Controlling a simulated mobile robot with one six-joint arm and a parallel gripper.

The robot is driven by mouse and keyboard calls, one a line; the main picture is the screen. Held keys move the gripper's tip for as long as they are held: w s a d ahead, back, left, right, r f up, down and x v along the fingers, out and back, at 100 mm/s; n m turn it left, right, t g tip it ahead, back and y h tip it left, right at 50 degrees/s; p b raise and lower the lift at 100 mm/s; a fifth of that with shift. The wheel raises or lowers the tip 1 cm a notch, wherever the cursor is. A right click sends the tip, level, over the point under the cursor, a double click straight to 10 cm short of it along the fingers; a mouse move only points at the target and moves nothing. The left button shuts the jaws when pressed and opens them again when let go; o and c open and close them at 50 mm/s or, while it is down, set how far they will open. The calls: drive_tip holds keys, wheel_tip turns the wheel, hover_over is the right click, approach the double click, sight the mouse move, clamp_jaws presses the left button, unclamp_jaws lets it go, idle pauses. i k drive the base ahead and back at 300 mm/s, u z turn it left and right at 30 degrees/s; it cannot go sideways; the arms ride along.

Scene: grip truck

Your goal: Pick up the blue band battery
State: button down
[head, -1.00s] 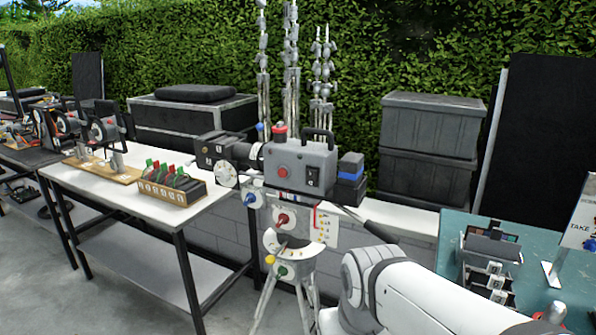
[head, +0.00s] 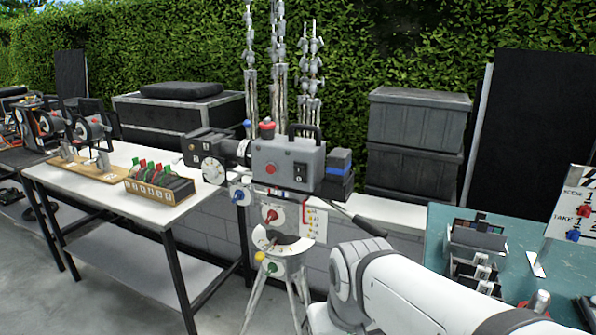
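A dark block with a blue band (head: 338,166), which looks like the blue band battery, sits at the back end of a grey film camera (head: 287,166). The camera stands on a tripod (head: 283,262) in the middle of the head view. My white arm fills the lower right, with a joint in front of the tripod's right side. My gripper is out of the picture, so I cannot see its fingers or whether it holds anything.
A white table (head: 110,198) with a wooden box of colored clips (head: 158,187) stands left. A teal table (head: 430,245) at right carries a dark rack (head: 475,265) and a slate (head: 574,205). The tripod's handle (head: 355,221) sticks out toward my arm.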

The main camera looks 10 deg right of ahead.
sight(339, 160)
drive_tip(key=z, duration=2.2)
drive_tip(key=k, duration=1)
drive_tip(key=u, duration=1.3)
drive_tip(key=i, duration=1.05)
drive_tip(key=u, duration=0.05)
